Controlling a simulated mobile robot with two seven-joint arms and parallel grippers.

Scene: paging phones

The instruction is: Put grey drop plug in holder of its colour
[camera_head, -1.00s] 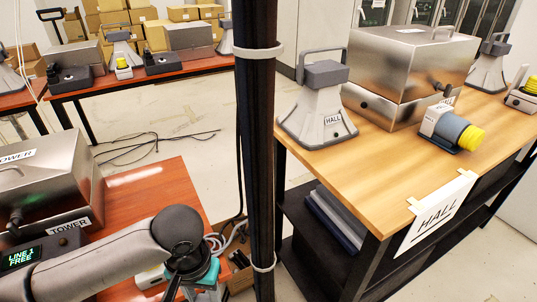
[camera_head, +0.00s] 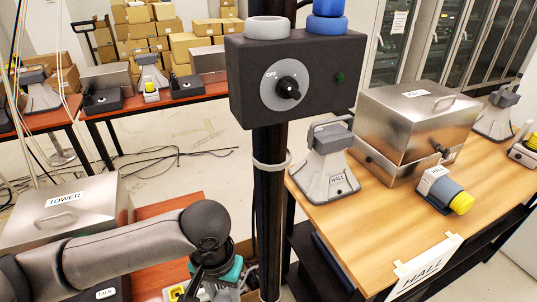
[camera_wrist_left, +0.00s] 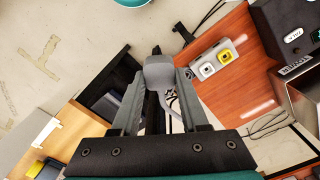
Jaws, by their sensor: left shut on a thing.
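My left gripper (camera_wrist_left: 160,88) is shut on the grey drop plug (camera_wrist_left: 160,72), whose rounded end shows between the fingers in the left wrist view. A grey cord seems to hang by it. A pale holder block (camera_wrist_left: 215,47) lies on the red-brown table, to the right of the plug in that view and apart from it. In the head view the holder (camera_head: 178,291) is mostly hidden behind my left arm, and the fingertips cannot be seen. My right gripper is not in view.
A dark post (camera_head: 270,215) carries a black dial box (camera_head: 290,78) close to my left arm. The TOWER steel box (camera_head: 65,212) stands on the red-brown table at left. The HALL table (camera_head: 375,225) at right holds a horn, a steel box and a yellow-capped lamp.

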